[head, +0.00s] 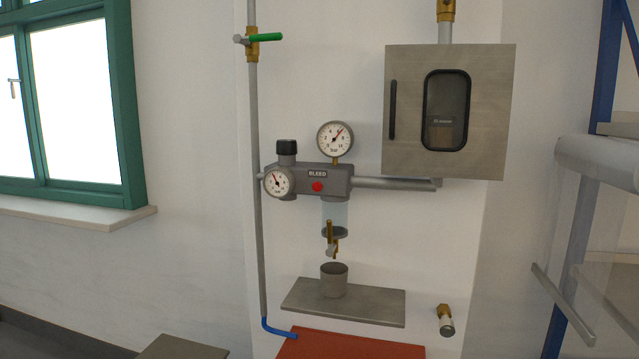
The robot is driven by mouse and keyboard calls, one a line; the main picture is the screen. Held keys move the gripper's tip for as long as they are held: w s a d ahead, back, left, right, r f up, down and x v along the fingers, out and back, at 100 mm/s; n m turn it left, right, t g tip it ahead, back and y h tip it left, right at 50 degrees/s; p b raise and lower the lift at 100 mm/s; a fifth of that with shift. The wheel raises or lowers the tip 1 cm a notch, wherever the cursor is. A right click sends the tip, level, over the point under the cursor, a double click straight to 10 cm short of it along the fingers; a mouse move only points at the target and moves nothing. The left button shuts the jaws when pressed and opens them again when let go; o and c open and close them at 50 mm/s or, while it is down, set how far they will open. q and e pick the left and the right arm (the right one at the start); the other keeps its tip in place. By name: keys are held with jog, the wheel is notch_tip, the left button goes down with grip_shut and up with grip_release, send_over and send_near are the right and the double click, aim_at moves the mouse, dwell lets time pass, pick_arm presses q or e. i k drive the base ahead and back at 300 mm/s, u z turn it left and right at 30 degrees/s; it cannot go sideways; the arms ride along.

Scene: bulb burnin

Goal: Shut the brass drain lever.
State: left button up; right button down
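The brass drain lever (330,231) is on the small brass drain valve under the clear bowl (335,212) of the grey unit labelled BLEED (342,174). The lever stands about upright, in line with the drain. It is small in view, and its exact turn is hard to tell. A grey cup (334,283) stands on a metal shelf (375,306) below the drain. Whether any water is dripping cannot be made out. Neither of my grippers is in view.
Two round gauges (335,138) and a red button (317,187) are on the unit. A metal cabinet (490,110) hangs at upper right. A green-handled valve (266,37) is on the left pipe. A blue-framed rack (590,110) stands at right. The space before the drain looks clear.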

aim_at(331, 246)
jog(key=k, duration=0.6)
jog(key=z, duration=0.45)
jog(key=i, duration=1.1)
jog(key=z, duration=0.5)
